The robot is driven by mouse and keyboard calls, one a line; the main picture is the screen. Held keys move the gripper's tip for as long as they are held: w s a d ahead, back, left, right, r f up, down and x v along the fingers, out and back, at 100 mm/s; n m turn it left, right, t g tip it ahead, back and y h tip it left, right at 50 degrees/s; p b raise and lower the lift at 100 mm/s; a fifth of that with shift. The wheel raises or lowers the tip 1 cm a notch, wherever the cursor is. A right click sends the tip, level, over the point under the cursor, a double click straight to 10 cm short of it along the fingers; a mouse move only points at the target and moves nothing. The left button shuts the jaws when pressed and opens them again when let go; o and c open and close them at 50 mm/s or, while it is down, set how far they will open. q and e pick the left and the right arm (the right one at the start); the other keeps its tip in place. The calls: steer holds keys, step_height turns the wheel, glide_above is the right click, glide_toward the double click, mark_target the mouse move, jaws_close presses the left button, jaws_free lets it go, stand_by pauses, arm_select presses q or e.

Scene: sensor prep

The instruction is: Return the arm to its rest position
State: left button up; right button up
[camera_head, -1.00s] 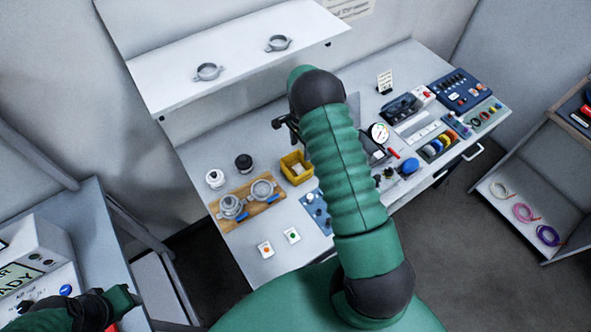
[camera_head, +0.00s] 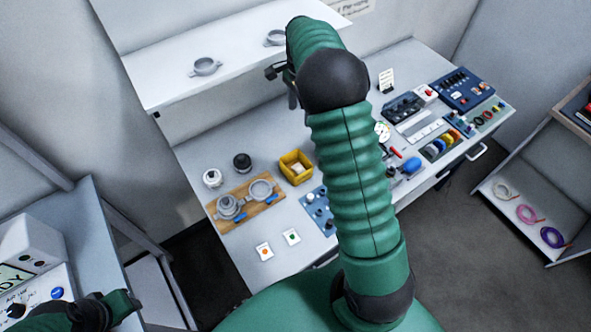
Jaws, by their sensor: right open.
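My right arm, green with black joints, rises from the bottom across the middle of the head view. My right gripper (camera_head: 282,78) is small and dark at the arm's far end, just below the front edge of the white shelf. It is open, nothing shows in it, and the arm's elbow partly hides it. My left gripper (camera_head: 125,302) is at the bottom left, beside a grey device; its fingers are too dark and cut off to tell their state.
The workbench (camera_head: 210,150) holds a wooden board (camera_head: 243,210) with metal fittings and a yellow bin (camera_head: 296,167). The shelf (camera_head: 160,65) carries two clamp rings. Boxes and tools (camera_head: 435,120) crowd the bench's right. Coiled cables (camera_head: 525,213) lie on a right-hand rack.

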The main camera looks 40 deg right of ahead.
steer(key=shift+d, duration=0.15)
steer(key=s+a+f+n+t+b, duration=0.1)
steer(key=s+a+f+n, duration=0.2)
steer(key=s+a+n, duration=0.5)
steer(key=s+a+f+n+t+b, duration=0.1)
steer(key=s+a+f+n, duration=0.3)
steer(key=s+a+n, duration=0.4)
steer(key=a+n+b, duration=0.1)
steer(key=a+n, duration=0.2)
steer(key=a, duration=0.4)
steer(key=shift+a+t, duration=0.15)
steer(key=shift+t, duration=0.15)
steer(key=shift+s+a, duration=0.1)
steer(key=shift+s, duration=0.05)
steer(key=shift+a, duration=0.3)
